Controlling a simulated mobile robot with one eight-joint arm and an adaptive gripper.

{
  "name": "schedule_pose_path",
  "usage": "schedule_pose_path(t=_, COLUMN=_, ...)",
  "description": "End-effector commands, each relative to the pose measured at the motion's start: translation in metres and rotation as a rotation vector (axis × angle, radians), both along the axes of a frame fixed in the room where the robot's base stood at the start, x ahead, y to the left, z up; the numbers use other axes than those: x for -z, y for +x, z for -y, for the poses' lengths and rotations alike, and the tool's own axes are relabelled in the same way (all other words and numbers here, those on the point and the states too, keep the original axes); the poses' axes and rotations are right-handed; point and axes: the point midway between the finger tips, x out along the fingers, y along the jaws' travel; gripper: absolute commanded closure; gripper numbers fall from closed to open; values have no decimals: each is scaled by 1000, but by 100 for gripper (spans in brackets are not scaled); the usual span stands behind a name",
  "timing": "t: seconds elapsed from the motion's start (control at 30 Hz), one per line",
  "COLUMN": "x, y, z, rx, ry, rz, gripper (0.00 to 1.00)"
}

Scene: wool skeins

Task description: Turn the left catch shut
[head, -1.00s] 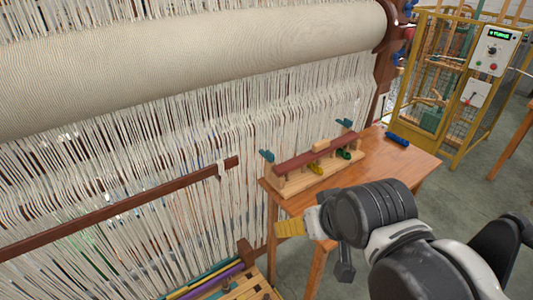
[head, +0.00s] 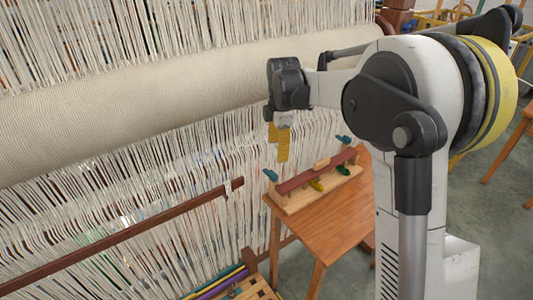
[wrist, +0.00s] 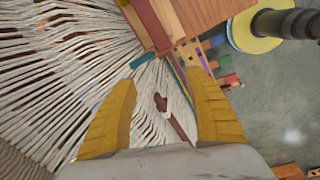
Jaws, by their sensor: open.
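A wooden rack (head: 300,204) with a dark red bar (head: 310,173) along its top stands on a small table. A teal catch (head: 271,175) stands up at the rack's left end, and a similar teal one (head: 343,139) at its right end. How far the left catch is turned is too small to tell. My gripper (head: 278,150) is open and empty, pointing down in the air above the rack's left end, apart from it. In the wrist view, my gripper (wrist: 160,78) shows its two yellow fingers spread; part of the red bar (wrist: 152,24) lies beyond them at the top.
The loom's warp threads (head: 120,220) and cloth roll (head: 150,110) stand close behind and left of my gripper. A brown rod (head: 130,235) crosses the threads. The wooden table (head: 335,215) has bare room in front of the rack. Yellow and green pieces (head: 316,185) sit along the rack's front.

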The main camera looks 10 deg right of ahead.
Motion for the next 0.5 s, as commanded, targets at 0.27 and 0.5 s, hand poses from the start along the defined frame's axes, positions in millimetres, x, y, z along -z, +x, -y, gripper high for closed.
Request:
schedule_pose_path(t=0.27, x=40, y=44, z=0, rx=-302, ry=-18, rz=-95, gripper=39)
schedule_pose_path(t=0.5, x=61, y=48, z=0, rx=-348, ry=-18, rz=-107, gripper=39)
